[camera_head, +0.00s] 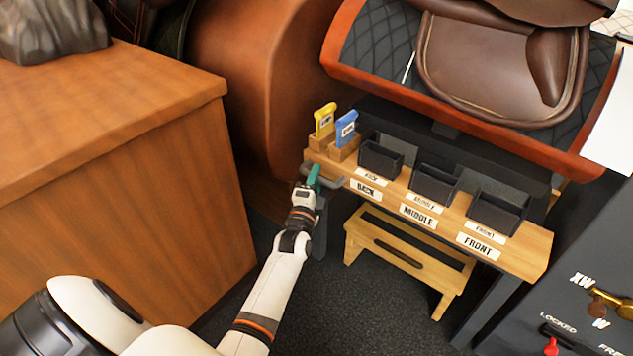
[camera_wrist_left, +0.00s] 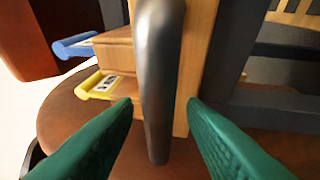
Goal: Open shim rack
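The shim rack (camera_head: 405,210) is a wooden board with dark bins labelled BACK, MIDDLE and FRONT. A dark metal bar handle (camera_wrist_left: 157,80) is fixed at its left end. My left gripper (camera_head: 314,178) is at that end of the rack. In the left wrist view its green fingers (camera_wrist_left: 161,104) are open, one on each side of the handle, with gaps visible on both sides. A yellow shim tool (camera_head: 324,121) and a blue one (camera_head: 346,128) stand in wooden blocks above the handle end. My right gripper is not in view.
A wooden step stool (camera_head: 400,250) stands below the rack. A wooden cabinet (camera_head: 130,160) fills the left. A brown saddle (camera_head: 490,75) rests on a padded tray at the upper right. A dark panel with brass and red levers (camera_head: 590,300) is at the lower right.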

